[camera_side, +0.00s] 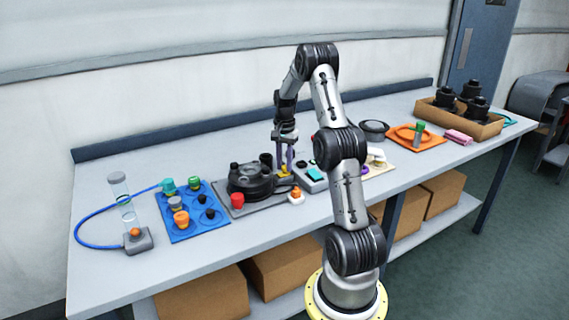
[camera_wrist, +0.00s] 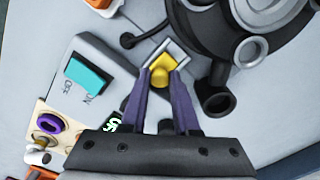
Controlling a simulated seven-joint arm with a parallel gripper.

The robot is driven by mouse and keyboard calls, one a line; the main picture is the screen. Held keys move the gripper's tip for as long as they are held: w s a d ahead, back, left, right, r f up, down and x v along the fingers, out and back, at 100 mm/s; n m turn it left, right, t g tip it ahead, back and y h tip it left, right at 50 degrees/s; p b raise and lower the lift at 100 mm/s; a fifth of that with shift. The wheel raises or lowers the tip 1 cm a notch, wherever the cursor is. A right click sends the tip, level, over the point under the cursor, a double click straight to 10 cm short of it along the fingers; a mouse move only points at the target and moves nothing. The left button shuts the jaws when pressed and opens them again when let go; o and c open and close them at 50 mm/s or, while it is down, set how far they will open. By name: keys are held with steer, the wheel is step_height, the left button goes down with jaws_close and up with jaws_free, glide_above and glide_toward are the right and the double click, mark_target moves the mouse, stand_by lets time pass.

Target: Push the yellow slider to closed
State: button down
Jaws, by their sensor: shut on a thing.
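The yellow slider (camera_wrist: 161,76) sits in a small grey frame (camera_wrist: 176,48) beside the black scrubber tank (camera_wrist: 216,60). My gripper (camera_wrist: 160,85) has its two purple fingers shut on the slider's rounded knob. In the side view my gripper (camera_side: 284,168) points down at the bench, between the black tank (camera_side: 250,180) and a grey box with a teal switch (camera_side: 314,173). A little yellow (camera_side: 296,172) shows at the fingertips there. The slider's exact position along its frame is hard to tell.
The grey box's teal rocker switch (camera_wrist: 88,74) is close to the left of my fingers. A black port (camera_wrist: 214,98) of the tank is close on the right. A blue tray (camera_side: 205,220) with several knobs stands at the left of the bench.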

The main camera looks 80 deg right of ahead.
steer(key=shift+w+a, duration=1.1)
steer(key=c, duration=0.6)
jaws_free()
steer(key=shift+c, duration=0.2)
steer(key=shift+r, duration=0.1)
step_height(320, 180, up, 14)
